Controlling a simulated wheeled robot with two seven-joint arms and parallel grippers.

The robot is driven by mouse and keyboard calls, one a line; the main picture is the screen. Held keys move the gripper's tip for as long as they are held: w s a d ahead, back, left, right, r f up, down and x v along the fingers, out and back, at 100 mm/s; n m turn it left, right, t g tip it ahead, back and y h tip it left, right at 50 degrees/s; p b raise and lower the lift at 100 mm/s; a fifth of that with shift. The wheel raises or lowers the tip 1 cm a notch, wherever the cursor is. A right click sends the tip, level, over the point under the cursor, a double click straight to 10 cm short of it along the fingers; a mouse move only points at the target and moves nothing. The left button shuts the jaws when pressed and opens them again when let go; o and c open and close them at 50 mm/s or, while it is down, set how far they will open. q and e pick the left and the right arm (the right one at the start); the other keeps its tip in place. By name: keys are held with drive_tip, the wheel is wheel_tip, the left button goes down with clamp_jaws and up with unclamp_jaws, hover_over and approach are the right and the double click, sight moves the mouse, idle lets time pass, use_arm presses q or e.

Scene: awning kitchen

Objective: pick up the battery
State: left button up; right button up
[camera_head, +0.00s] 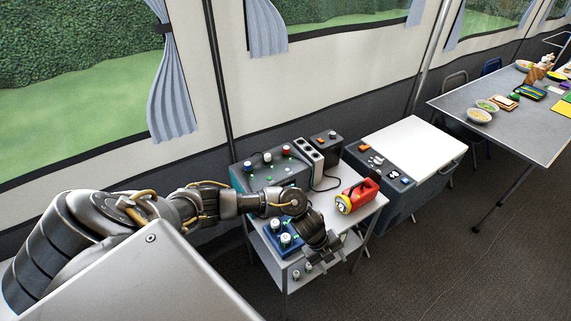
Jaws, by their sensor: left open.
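My left gripper (322,262) points down at the front edge of a small grey table. It is open, and nothing shows held between its fingers. Close to its left are small light cylinder shapes (296,274), which may be batteries; they are too small to tell for sure. No other thing is clearly a battery. My right gripper is not in view.
A red and yellow flashlight (362,192) lies right of my wrist. Behind are a grey box with coloured knobs (262,172) and a dark box (327,146). A white-topped cooler (413,143) stands to the right. The floor (440,260) at front right is clear.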

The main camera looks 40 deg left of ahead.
sight(286, 237)
use_arm(q)
drive_tip(key=s+a+r+m+g+y+p, duration=0.1)
drive_tip(key=a+r+m+y, duration=0.2)
drive_tip(key=a+r, duration=0.35)
drive_tip(key=s+a+r+m+g+y, duration=0.15)
drive_tip(key=a+r+m, duration=0.25)
drive_tip(key=a, duration=0.6)
drive_tip(key=shift+t+y, duration=0.25)
drive_tip(key=shift+y, duration=0.1)
wheel_tip(286, 237, down, 6)
drive_tip(key=shift+s+r+b, duration=0.15)
drive_tip(key=shift+r+b, duration=0.1)
drive_tip(key=shift+b, duration=0.1)
drive_tip(key=shift+f, duration=0.25)
wheel_tip(286, 237, down, 4)
drive_tip(key=shift+r+p, duration=0.15)
drive_tip(key=shift+p, duration=0.5)
drive_tip(key=shift+f, duration=0.5)
drive_tip(key=c, duration=1)
drive_tip(key=shift+r, duration=0.1)
